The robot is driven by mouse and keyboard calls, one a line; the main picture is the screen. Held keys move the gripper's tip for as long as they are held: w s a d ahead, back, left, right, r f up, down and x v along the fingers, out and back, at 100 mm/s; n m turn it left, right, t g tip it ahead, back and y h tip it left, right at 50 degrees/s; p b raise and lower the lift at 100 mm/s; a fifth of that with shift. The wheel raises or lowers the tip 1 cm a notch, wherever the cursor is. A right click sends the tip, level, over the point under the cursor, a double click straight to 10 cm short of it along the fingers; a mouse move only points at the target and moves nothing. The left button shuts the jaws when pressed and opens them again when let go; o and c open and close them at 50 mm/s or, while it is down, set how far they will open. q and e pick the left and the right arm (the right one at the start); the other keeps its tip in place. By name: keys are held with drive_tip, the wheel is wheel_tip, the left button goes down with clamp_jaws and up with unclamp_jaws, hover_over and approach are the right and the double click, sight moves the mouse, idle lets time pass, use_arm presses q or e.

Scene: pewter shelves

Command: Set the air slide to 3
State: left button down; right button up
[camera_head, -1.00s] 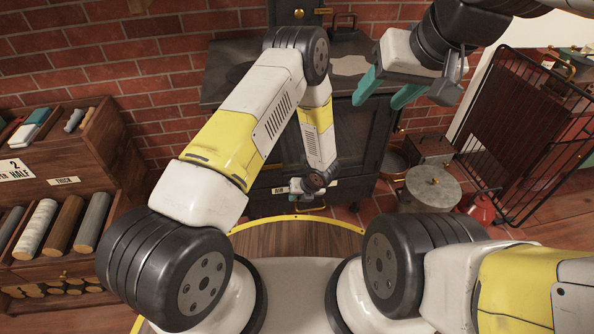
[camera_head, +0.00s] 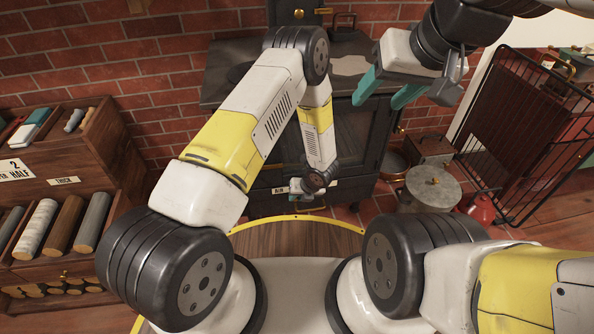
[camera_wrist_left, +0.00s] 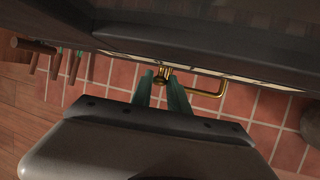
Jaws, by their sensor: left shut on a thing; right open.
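The black stove (camera_head: 345,135) stands against the brick wall, with a pale strip marked AIR (camera_head: 280,190) low on its front. In the left wrist view a brass knob (camera_wrist_left: 164,76) sits at the stove's lower edge, between the teal fingertips of my left gripper (camera_wrist_left: 161,78). The left gripper is shut on this knob of the air slide. In the head view my left wrist covers much of the strip, so the scale numbers and the slide's setting cannot be read. My right gripper (camera_head: 388,95) is open and empty, raised in front of the stove's right side.
A brass rail (camera_wrist_left: 212,93) runs beside the knob. A round grey lidded bin (camera_head: 430,190), a red container (camera_head: 482,210) and a black wire guard (camera_head: 530,130) stand to the right. A wooden rack (camera_head: 70,185) with rolls is at left.

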use_arm(q)
drive_tip(key=d, duration=0.4)
drive_tip(key=w+d, duration=0.1)
drive_tip(key=d, duration=0.3)
drive_tip(key=w+d, duration=0.1)
drive_tip(key=d, duration=0.3)
drive_tip(key=shift+d, duration=0.2)
drive_tip(key=c, duration=1.3)
unclamp_jaws()
drive_tip(key=shift+o, duration=0.2)
drive_tip(key=shift+a, duration=0.1)
